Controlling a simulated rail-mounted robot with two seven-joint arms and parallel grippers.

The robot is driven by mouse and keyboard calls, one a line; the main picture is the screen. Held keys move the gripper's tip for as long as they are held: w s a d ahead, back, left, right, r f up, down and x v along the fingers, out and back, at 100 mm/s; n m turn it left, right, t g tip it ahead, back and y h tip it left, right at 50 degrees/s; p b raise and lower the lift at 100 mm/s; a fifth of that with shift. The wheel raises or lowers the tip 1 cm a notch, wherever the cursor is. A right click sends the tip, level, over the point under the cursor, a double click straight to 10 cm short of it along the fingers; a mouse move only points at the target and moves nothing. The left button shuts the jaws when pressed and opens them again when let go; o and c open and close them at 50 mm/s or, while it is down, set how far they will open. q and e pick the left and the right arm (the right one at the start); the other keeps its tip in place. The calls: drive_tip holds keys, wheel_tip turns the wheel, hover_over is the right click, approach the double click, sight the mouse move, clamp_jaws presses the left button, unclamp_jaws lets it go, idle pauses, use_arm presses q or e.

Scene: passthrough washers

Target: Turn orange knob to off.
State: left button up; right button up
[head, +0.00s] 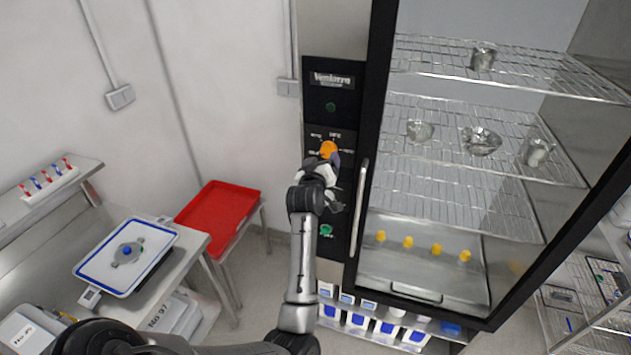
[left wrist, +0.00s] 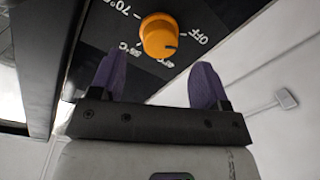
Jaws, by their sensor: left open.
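The orange knob (head: 327,148) is on the black control panel (head: 341,213) left of the glass-fronted cabinet. In the left wrist view the orange knob (left wrist: 158,36) shows face-on, with a dark mark on its lower right part. The OFF label (left wrist: 191,33) is to its right, and temperature labels are to its left and below. My left gripper (head: 331,160) is at the panel by the knob, partly covering its lower side. In the wrist view the left gripper (left wrist: 158,78) is open, with purple fingers spread either side of the knob's line; contact cannot be told. My right gripper is not in view.
The cabinet's vertical handle (head: 358,208) is close right of my left gripper. A green button (head: 326,230) is lower on the panel. Wire shelves (head: 440,185) hold metal vessels. A red tray (head: 217,219) and a bench with a white tray (head: 100,270) stand left.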

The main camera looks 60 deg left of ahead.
use_arm(q)
drive_tip(key=b+v, duration=0.1)
drive_tip(key=v, duration=0.7)
drive_tip(key=shift+s+d, duration=0.2)
drive_tip(key=shift+d, duration=0.05)
idle(0.4)
drive_tip(key=d+f+m+g+h+p, duration=0.1)
drive_tip(key=d+f+m+h+p, duration=0.2)
drive_tip(key=d+m+h, duration=1.35)
drive_tip(key=s+d+f+g+y+p, duration=0.2)
drive_tip(key=s+d+f, duration=0.35)
drive_tip(key=d, duration=0.25)
drive_tip(key=s+d+f+g+y+p, duration=0.2)
drive_tip(key=s+d+f+p, duration=0.15)
drive_tip(key=s+d, duration=0.4)
drive_tip(key=s+d+f+g+p, duration=0.1)
drive_tip(key=s+f, duration=0.4)
drive_tip(key=s, duration=0.6)
drive_tip(key=g+p, duration=0.1)
drive_tip(key=g, duration=0.1)
drive_tip(key=shift+s+f+g, duration=0.2)
drive_tip(key=shift+f+g, duration=0.1)
drive_tip(key=shift+g, duration=0.1)
